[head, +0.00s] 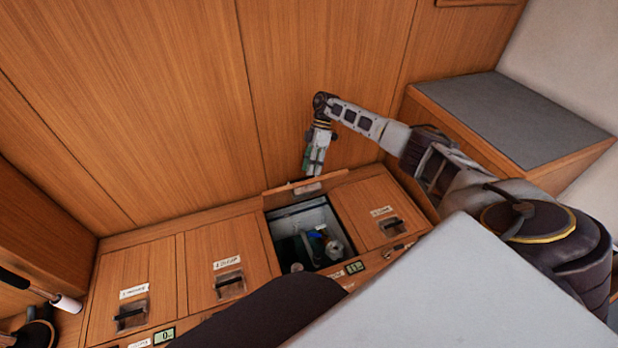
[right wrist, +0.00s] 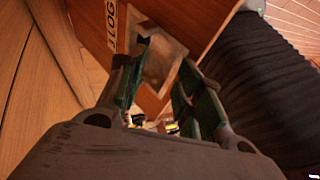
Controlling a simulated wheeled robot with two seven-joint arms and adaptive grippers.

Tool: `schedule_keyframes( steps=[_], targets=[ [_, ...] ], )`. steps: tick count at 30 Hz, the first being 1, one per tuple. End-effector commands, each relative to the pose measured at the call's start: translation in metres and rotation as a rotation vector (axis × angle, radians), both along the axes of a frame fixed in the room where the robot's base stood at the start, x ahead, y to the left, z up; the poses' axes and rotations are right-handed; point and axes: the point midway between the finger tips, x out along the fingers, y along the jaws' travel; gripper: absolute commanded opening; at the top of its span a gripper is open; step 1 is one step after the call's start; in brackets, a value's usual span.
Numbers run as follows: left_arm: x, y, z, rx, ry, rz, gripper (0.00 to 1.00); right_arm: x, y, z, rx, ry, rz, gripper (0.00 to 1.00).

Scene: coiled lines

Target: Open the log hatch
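The log hatch lid (head: 279,189) stands raised, about upright, at the back edge of its opening (head: 282,213) in the wooden bench. Dark and grey items show inside the compartment. In the right wrist view the lid (right wrist: 196,32) carries a "LOG" label and a pale recessed handle plate (right wrist: 160,62). My right gripper (head: 312,171) points down just behind the lid's top edge. In the right wrist view its green-padded fingers (right wrist: 165,62) are spread apart on either side of the plate; whether they touch it is unclear. My left gripper is not in view.
Shut hatches with labels and dark handles lie left (head: 203,250) and right (head: 362,207) of the opening. A wooden wall (head: 190,90) rises close behind the bench. A grey-topped box (head: 510,115) stands at right. A white-ended rod (head: 66,304) is at far left.

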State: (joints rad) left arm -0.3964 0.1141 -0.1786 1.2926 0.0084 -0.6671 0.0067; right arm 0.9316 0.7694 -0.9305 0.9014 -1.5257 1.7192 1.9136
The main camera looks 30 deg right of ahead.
Motion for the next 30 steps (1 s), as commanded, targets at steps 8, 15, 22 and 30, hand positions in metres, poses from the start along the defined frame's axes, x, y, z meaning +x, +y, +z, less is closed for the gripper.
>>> schedule_keyframes(
  steps=[8,15,22,30],
  targets=[
    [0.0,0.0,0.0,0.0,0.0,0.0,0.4,0.008,-0.012,0.021,-0.001,-0.001,0.0,0.35],
    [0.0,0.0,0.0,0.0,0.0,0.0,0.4,0.009,-0.014,0.024,-0.001,0.001,0.0,0.35],
    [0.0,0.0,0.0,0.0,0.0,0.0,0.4,0.009,-0.015,0.025,-0.001,0.001,0.0,0.35],
    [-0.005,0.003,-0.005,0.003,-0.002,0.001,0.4,0.008,-0.018,0.027,-0.001,0.001,-0.001,0.35]
  ],
)
